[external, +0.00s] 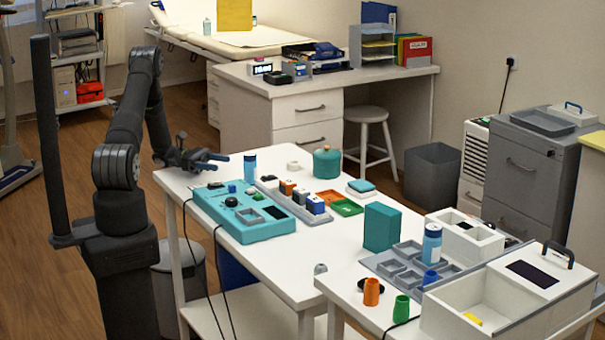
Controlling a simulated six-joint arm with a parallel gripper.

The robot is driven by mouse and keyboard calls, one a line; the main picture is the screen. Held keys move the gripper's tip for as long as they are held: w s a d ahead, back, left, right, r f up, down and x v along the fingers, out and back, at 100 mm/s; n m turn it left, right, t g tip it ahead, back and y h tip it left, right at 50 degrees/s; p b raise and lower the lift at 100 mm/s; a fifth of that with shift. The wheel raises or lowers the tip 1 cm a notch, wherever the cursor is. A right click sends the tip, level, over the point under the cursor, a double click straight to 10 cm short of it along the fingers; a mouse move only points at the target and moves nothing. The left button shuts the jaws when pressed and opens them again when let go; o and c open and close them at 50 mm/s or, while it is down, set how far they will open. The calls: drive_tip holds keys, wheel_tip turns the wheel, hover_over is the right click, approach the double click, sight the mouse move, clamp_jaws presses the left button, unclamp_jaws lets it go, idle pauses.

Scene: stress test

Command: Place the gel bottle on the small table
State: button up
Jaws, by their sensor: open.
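Two blue bottles could be the gel bottle, and I cannot tell which is meant. One blue bottle (250,168) stands upright at the back left of the white table (285,268).
A teal device (243,212), a rack of small blocks (294,198) and a teal pot (327,162) crowd the white table. A teal box (382,227), grey tray (388,266) and white open box (490,295) fill the right. Some clear tabletop (300,255) lies front centre.

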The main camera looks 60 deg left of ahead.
approach(256, 168)
drive_tip(key=x, duration=0.4)
drive_tip(key=shift+d, duration=0.4)
drive_tip(key=shift+w+x, duration=0.25)
drive_tip(key=shift+x, duration=2.4)
drive_tip(key=shift+a, duration=0.15)
drive_tip(key=shift+c, duration=0.4)
drive_tip(key=c, duration=1.1)
drive_tip(key=shift+r, duration=0.2)
